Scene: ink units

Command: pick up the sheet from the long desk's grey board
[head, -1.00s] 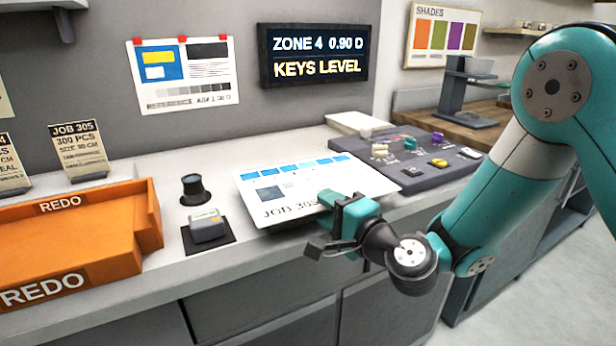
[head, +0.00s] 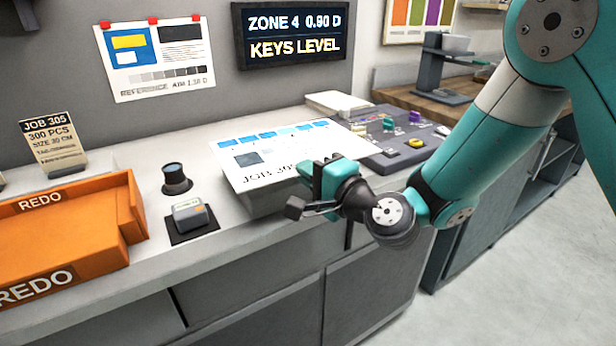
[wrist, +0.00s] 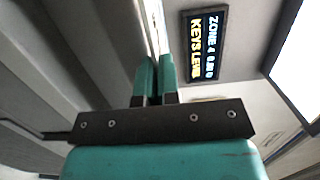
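The white sheet (head: 285,155), printed with blue patches and "JOB 305", is level and a little above the grey board (head: 262,204) on the long desk. My gripper (head: 318,178) is at the sheet's front edge and shut on it. In the wrist view the two teal fingers (wrist: 157,78) are close together, with the sheet as a thin pale line (wrist: 153,28) seen edge-on between them. The gripper hides part of the front edge.
A control panel (head: 400,160) is close on the right. The wall display (head: 293,37) hangs behind.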

